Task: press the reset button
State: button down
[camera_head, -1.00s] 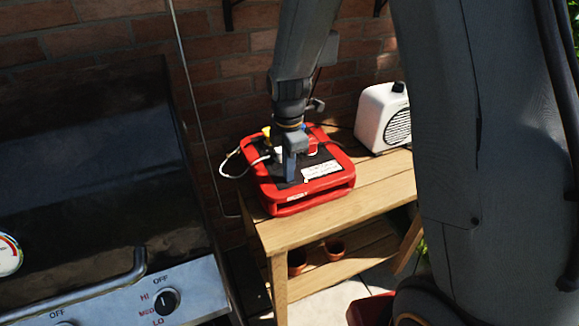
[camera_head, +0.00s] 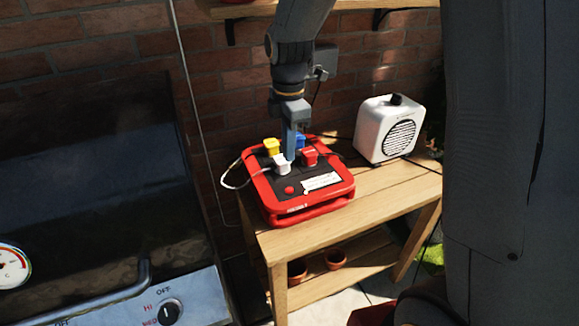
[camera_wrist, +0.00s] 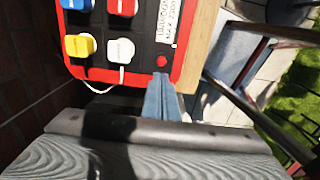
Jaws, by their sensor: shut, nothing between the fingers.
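A red box with a black top (camera_head: 264,187) lies on the wooden table. Its small round red reset button (camera_head: 289,190) is near the front edge, left of a white label; it also shows in the wrist view (camera_wrist: 161,62). Blue, red, yellow and white plugs stand in the top; a cable runs from the white plug (camera_head: 281,164). My gripper (camera_head: 290,158) is shut and empty, pointing down over the box. In the wrist view its fingertips (camera_wrist: 161,76) appear just below the button in the picture, apparently apart from it; the height gap is hard to judge.
A white speaker-like box (camera_head: 384,130) stands on the table (camera_head: 300,232) at the right. A grill (camera_head: 90,200) with a metal handle is at the left. A brick wall is behind, and clay pots (camera_head: 335,257) sit on the lower shelf.

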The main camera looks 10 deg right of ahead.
jog(key=shift+r, duration=1.3)
jog(key=s+d+f+m, duration=0.2)
jog(key=s+d+m, duration=0.2)
jog(key=s+m, duration=0.4)
jog(key=s+d+f+m, duration=0.3)
jog(key=s+m, duration=0.5)
jog(key=m, duration=0.4)
jog(key=shift+s+d+f+t, duration=0.15)
jog(key=shift+s+d+t, duration=0.1)
jog(key=shift+d+t, duration=0.1)
jog(key=shift+a, duration=0.1)
